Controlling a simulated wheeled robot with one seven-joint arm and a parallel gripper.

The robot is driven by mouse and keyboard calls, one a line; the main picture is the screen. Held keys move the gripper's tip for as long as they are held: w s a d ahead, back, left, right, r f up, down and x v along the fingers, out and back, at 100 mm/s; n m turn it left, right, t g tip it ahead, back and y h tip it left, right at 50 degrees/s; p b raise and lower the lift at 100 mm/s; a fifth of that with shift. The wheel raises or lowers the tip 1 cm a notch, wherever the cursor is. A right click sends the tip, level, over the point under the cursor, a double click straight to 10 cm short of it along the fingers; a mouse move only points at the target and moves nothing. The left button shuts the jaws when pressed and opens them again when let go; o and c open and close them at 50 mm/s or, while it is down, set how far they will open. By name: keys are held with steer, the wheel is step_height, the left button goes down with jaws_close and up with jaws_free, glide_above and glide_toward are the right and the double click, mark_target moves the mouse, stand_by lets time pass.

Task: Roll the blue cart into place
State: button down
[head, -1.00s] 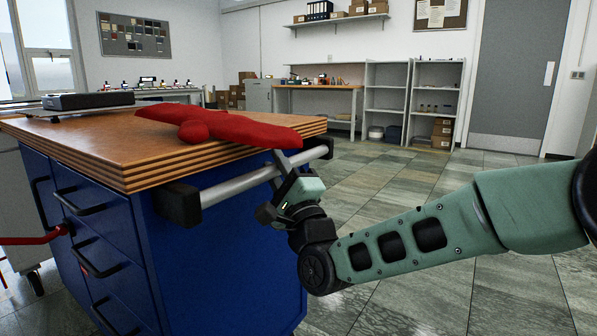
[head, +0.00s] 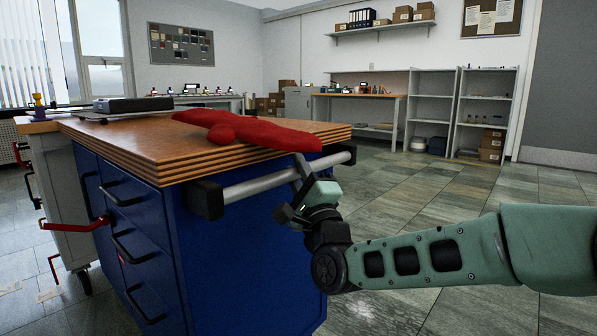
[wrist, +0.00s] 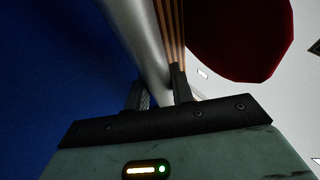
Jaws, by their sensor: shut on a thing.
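The blue cart (head: 245,265) has a layered wooden top (head: 125,138) and black drawer handles on its left face. A grey push bar (head: 265,186) with black end mounts runs along its near side. My gripper (head: 300,178) is shut on this bar, toward its right half. In the wrist view the two fingers (wrist: 160,92) sit on either side of the grey bar (wrist: 140,45), and the blue panel (wrist: 50,70) fills the left.
A dark flat device (head: 132,104) sits there too. A grey cart (head: 70,190) with a red lever stands close on the left. The tiled floor (head: 430,190) to the right is clear.

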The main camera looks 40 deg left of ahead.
steer(key=shift+s+a+f, duration=0.2)
steer(key=shift+s+f, duration=0.05)
steer(key=shift+f, duration=0.1)
steer(key=c, duration=1.2)
jaws_free()
steer(key=shift+a, duration=0.1)
steer(key=shift+w+r, duration=0.1)
steer(key=p+v, duration=0.4)
steer(key=v, duration=1.3)
steer(key=shift+d+p, duration=0.3)
steer(key=shift+p, duration=0.05)
